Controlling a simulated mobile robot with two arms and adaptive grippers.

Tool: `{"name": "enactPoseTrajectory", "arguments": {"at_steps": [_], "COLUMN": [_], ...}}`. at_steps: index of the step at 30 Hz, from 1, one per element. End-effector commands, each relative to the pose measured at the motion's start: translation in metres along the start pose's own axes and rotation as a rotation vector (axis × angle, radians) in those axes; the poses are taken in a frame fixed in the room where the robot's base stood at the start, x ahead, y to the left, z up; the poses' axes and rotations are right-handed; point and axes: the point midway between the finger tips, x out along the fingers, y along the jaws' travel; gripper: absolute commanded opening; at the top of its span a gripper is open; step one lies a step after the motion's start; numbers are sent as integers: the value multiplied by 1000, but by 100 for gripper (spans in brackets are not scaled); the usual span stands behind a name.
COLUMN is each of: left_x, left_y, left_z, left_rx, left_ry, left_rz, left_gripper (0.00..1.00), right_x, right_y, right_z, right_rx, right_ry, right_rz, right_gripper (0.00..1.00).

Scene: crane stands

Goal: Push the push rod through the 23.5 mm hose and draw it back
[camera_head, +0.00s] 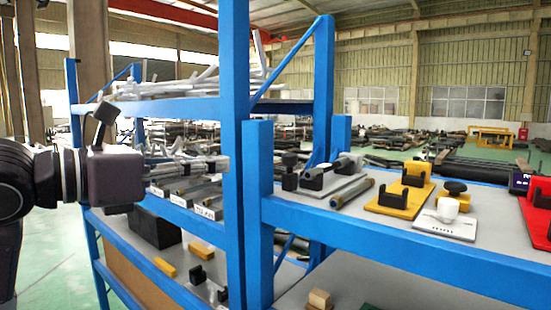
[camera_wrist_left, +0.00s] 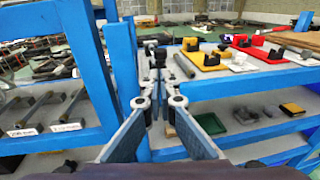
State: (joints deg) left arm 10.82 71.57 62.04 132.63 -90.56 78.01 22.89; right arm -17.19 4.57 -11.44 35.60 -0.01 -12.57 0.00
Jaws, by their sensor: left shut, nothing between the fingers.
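My left gripper (camera_head: 218,164) is shut and empty, in front of the blue shelf post at left centre. In the left wrist view its fingers (camera_wrist_left: 157,75) come together just right of a post. Several grey tubes lie on the left shelf behind small white labels (camera_head: 178,200); labels also show in the left wrist view (camera_wrist_left: 68,127). Their print is too small to read, so I cannot tell which is the 23.5 mm hose. A grey rod-like piece (camera_head: 352,191) lies on the right shelf, apart from the gripper; it may be the push rod. My right gripper is out of view.
A tall blue post (camera_head: 235,140) and a shorter one (camera_head: 258,200) stand between the two shelf sections. Black holders (camera_head: 312,179), a yellow plate (camera_head: 402,194) and a white plate with a white cup (camera_head: 447,209) stand on the right shelf. Green floor is open at left.

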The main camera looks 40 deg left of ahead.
Motion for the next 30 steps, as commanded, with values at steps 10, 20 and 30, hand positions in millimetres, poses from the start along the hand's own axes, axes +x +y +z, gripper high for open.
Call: {"name": "enactPoseTrajectory", "arguments": {"at_steps": [10,20,30], "left_x": [74,116,122], "left_y": [-1,-1,-1], "left_z": [3,1,-1], "left_rx": [-2,-2,-3], "left_ry": [10,5,2], "left_rz": [-4,-4,-4], "left_gripper": [0,0,0], "right_x": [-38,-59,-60], "right_y": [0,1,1], "right_z": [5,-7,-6], "right_rx": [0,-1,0], "right_ry": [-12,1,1], "right_rz": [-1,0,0], "right_gripper": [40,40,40]}}
